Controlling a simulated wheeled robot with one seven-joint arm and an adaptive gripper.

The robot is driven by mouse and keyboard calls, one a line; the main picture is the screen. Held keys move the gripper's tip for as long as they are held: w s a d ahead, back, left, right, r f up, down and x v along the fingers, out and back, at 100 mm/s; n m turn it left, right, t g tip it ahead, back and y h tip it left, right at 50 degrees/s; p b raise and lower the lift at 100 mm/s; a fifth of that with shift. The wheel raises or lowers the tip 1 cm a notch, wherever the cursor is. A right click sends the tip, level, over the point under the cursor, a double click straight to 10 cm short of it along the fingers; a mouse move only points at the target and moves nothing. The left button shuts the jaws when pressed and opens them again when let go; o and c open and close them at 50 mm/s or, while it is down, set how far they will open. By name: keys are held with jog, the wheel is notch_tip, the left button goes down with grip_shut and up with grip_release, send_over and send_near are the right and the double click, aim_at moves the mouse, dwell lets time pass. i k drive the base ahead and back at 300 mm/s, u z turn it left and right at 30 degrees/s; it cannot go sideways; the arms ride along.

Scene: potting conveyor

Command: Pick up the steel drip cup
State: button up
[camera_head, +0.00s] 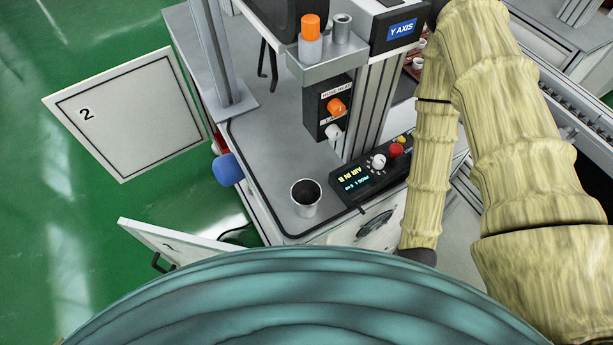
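A small light-grey cup (305,204) with a dark inside stands upright on the grey worktop, left of the control box; it looks like the steel drip cup. A smaller grey metal cylinder with an open top (342,30) stands on a raised bracket beside an orange-capped bottle (310,40). I cannot tell the material of either for certain. My arm, in a yellowish ribbed sleeve, comes down on the right side. My gripper is not in view. Nothing touches the cup.
A control box with knobs and a display (372,177) is close right of the cup. A metal post (220,55) rises at the worktop's left. A blue knob-like part (227,169) sticks out at the left edge. The worktop (265,150) behind the cup is clear. Open white panels (128,115) hang left.

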aim_at(305, 193)
jog(key=z, duration=0.5)
jog(key=k, duration=1.5)
jog(key=u, duration=0.6)
jog(key=k, duration=0.45)
jog(key=u, duration=0.25)
